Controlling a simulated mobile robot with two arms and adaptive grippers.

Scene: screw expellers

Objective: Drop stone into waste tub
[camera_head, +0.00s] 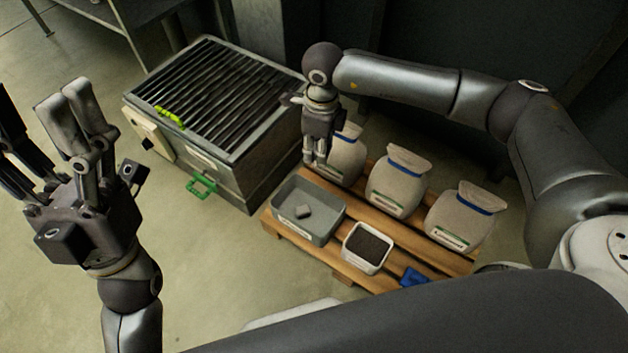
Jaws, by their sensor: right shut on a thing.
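The grey waste tub (284,231) stands at the left end of the wooden pallet, open at the top. A small grey stone-like piece (303,212) lies on its floor. My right gripper (316,160) points down near the tub's far edge, at the upper right of the tub in the picture. Its fingers are close together on a small thing, probably a stone, that I can hardly make out between the tips. My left gripper (38,98) is at the left edge of the view, fingers up and apart, empty.
A white tub of dark grains (367,246) and a blue object (414,277) share the pallet (349,270) with several tied sacks (396,184). Floor is clear in front.

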